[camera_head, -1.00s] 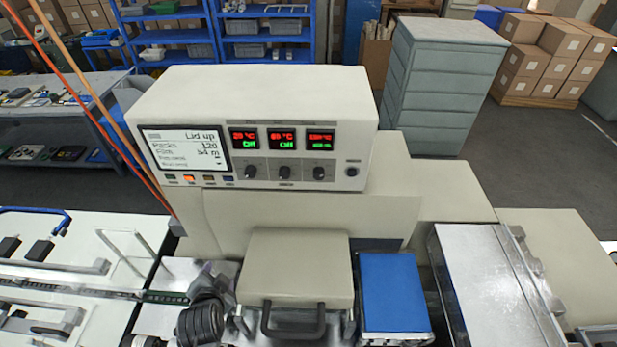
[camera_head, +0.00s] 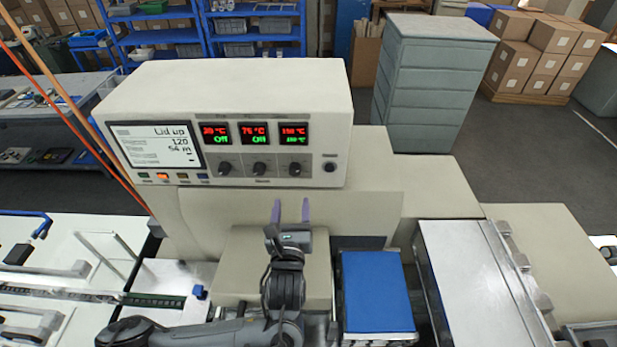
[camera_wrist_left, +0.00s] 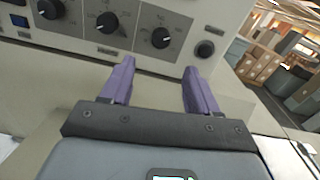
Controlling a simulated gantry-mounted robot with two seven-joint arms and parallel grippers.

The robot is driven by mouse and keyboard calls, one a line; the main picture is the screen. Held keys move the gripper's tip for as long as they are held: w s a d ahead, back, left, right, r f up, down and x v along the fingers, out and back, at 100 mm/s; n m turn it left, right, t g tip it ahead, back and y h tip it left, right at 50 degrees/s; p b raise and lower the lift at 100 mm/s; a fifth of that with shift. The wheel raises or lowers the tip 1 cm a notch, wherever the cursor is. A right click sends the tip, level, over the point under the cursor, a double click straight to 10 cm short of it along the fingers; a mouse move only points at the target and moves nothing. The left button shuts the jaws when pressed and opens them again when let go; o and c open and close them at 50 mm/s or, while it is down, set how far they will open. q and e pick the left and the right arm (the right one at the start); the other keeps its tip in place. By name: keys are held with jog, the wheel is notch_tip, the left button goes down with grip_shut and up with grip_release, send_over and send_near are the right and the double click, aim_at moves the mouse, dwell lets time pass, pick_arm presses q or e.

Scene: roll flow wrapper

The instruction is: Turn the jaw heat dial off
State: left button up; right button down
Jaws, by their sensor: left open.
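The control box (camera_head: 235,85) carries three black dials in a row under three small displays. The left dial (camera_head: 225,168) and middle dial (camera_head: 260,169) sit under displays with green "Off". The right dial (camera_head: 295,169) sits under a display (camera_head: 294,133) with red and green numbers. Dial labels are too small to read, so I cannot tell which is jaw heat. My left gripper (camera_head: 291,208) is open and empty, below and in front of the panel. In the left wrist view its purple fingers (camera_wrist_left: 157,70) point toward the right dial (camera_wrist_left: 162,38), apart from it. My right gripper is out of view.
A round black button (camera_head: 329,167) is right of the dials; it also shows in the left wrist view (camera_wrist_left: 205,48). A white screen (camera_head: 156,148) reading "Lid up" is at left. A blue block (camera_head: 376,290) and a metal-topped unit (camera_head: 470,265) lie to the right.

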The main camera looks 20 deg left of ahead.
aim_at(295, 173)
pick_arm(q)
jog(key=b+x, duration=0.1)
jog(key=x, duration=0.8)
jog(key=shift+d+r+b, duration=0.1)
jog(key=shift+b, duration=0.25)
jog(key=shift+x, duration=0.85)
jog(key=shift+c, duration=0.2)
jog(key=c, duration=1)
